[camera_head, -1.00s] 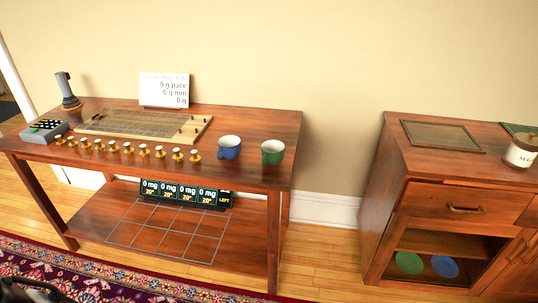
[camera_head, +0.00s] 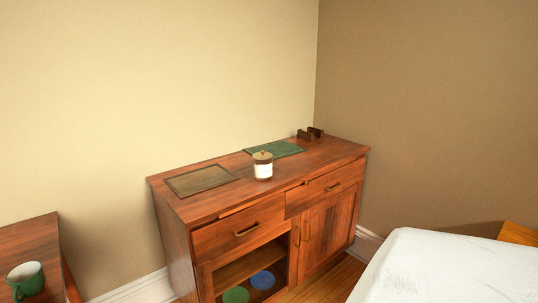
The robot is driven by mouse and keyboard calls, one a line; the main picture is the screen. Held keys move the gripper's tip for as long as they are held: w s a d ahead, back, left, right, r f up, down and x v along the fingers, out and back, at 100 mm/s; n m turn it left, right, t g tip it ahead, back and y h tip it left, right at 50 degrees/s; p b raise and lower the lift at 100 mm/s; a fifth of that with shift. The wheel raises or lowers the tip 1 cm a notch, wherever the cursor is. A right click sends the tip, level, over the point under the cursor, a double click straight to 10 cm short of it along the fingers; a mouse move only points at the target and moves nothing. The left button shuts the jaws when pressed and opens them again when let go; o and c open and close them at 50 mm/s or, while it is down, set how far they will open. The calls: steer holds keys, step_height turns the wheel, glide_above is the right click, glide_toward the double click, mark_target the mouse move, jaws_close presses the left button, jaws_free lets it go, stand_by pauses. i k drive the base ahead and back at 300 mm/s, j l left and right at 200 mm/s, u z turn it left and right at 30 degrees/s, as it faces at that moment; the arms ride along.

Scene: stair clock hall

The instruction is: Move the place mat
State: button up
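A green mat (camera_head: 274,149), the likely place mat, lies flat on the top of the wooden sideboard (camera_head: 222,204), towards the back right. A jar with a pale label and a brownish lid (camera_head: 263,166) stands at the mat's front left and hides a little of it. A brown framed rectangle (camera_head: 202,180) lies flat at the left end of the top; I cannot tell whether it is a tray or an outline. My gripper is not in view.
A dark wooden holder (camera_head: 311,134) stands at the back right of the sideboard. Green (camera_head: 236,295) and blue (camera_head: 263,280) discs lie in its open lower bay. A green mug (camera_head: 26,280) stands on the table at left. A white-covered surface (camera_head: 446,268) fills the lower right.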

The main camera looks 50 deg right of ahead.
mark_target(279, 149)
steer(key=z, duration=1.65)
steer(key=i+z, duration=0.3)
steer(key=i, duration=1)
steer(key=i+j+z, duration=0.1)
steer(key=i, duration=1.4)
